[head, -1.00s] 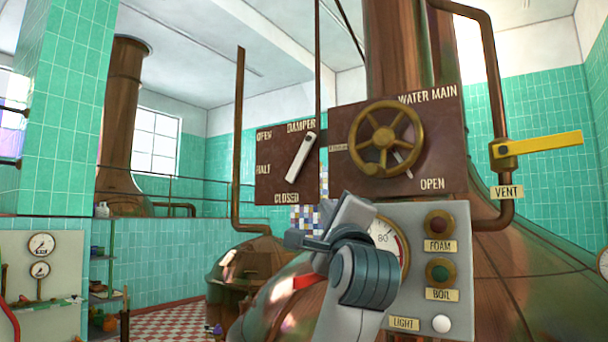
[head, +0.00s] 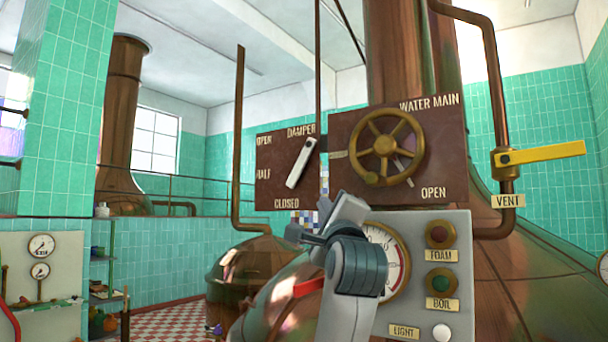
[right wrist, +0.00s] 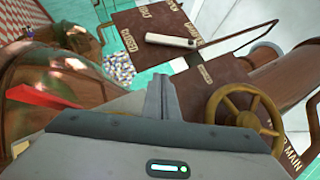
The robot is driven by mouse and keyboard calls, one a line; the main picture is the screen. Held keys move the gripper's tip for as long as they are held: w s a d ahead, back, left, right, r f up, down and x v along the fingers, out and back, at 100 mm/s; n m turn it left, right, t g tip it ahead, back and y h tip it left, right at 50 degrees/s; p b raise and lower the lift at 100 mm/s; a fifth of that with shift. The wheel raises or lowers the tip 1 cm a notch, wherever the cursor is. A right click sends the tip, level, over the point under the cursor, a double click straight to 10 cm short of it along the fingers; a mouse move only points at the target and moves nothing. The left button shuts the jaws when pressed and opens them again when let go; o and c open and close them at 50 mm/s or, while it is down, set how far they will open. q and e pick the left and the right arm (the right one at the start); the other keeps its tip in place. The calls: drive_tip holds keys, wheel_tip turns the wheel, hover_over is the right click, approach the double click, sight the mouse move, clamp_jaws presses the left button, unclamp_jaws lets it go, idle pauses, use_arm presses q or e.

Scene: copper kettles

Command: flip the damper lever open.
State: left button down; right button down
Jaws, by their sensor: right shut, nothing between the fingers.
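The damper lever (head: 301,163) is a pale bar on the dark red-brown damper panel (head: 269,190). It slants down and left from its pivot, its free end between HALF and CLOSED and nearer CLOSED. The lever also shows in the right wrist view (right wrist: 168,41), whose picture is turned, with its free end by the word CLOSED. My right gripper (head: 298,234) is below the panel in the head view. In the right wrist view its fingers (right wrist: 160,88) are together and empty, apart from the lever. My left gripper is not in view.
The brass water-main wheel (head: 387,147) is right of the lever, also close in the right wrist view (right wrist: 243,110). A grey control box (head: 455,225) with buttons is behind my right arm. A red bar (head: 309,286) is beside it. A yellow vent handle (head: 545,154) sticks out at right.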

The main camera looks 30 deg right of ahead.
drive_tip(key=p, duration=0.7)
approach(301, 163)
drive_tip(key=d+f, duration=0.1)
drive_tip(key=w+d, duration=0.1)
drive_tip(key=d, duration=0.1)
drive_tip(key=w+d+f, duration=0.1)
drive_tip(key=shift+d+f, duration=0.25)
drive_tip(key=shift+f, duration=0.1)
drive_tip(key=shift+w+a+r+p, duration=0.1)
drive_tip(key=shift+w+r+p, duration=0.25)
drive_tip(key=shift+w+p, duration=0.25)
drive_tip(key=shift+w+a+r+p, duration=0.1)
drive_tip(key=shift+w+r+p, duration=0.3)
drive_tip(key=shift+w, duration=0.2)
drive_tip(key=shift+w+a+r+p, duration=0.2)
drive_tip(key=shift+w+a+p, duration=0.1)
drive_tip(key=shift+w+p, duration=0.1)
drive_tip(key=shift+w, duration=0.15)
drive_tip(key=shift+w+f, duration=0.1)
